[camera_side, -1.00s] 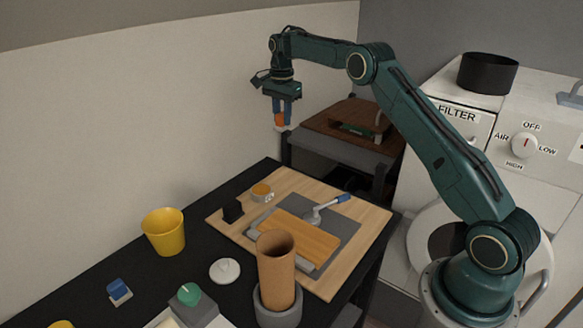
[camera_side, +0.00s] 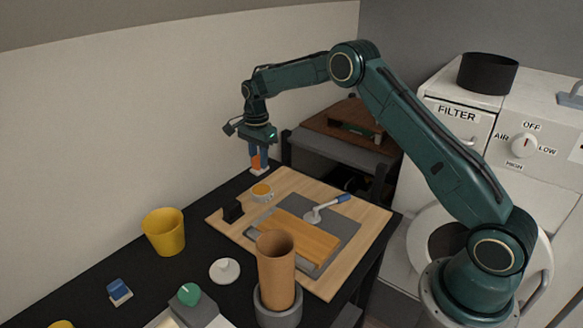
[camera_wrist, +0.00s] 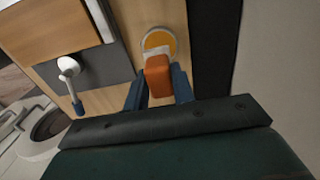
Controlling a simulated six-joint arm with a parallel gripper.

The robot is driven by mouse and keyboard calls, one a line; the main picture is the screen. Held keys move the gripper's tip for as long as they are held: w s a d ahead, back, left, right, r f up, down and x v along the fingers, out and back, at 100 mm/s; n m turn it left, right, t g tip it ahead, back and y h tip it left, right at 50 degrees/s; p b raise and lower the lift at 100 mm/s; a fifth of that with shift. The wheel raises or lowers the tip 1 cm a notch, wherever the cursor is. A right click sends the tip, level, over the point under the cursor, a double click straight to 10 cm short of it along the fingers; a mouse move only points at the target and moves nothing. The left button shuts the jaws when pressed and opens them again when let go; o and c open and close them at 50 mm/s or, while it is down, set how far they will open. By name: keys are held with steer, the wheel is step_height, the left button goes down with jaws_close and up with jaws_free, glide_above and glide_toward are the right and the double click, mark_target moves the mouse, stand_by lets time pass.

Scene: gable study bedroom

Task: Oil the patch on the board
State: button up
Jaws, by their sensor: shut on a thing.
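My gripper (camera_side: 258,159) is shut on an orange block (camera_side: 255,163) with a pale underside, probably an applicator. It hangs above the far left corner of the work surface, behind a small white dish (camera_side: 266,197) with orange-yellow contents. In the wrist view, the orange block (camera_wrist: 158,75) sits between the blue fingers, and the dish (camera_wrist: 158,38) shows just beyond it, partly covered. The brown board (camera_side: 305,238) lies on a grey mat (camera_side: 328,226), held by a blue-handled clamp (camera_side: 327,209). I cannot make out a distinct patch on the board.
A brown cylinder (camera_side: 276,268) stands upright at the front. A yellow cup (camera_side: 163,232), a white knobbed lid (camera_side: 224,270) and a green knob (camera_side: 189,293) are to the left. The wall is close behind my gripper.

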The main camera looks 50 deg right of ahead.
steer(key=shift+f, duration=0.2)
steer(key=shift+f, duration=2.8)
steer(key=shift+f, duration=0.55)
steer(key=shift+r, duration=3.55)
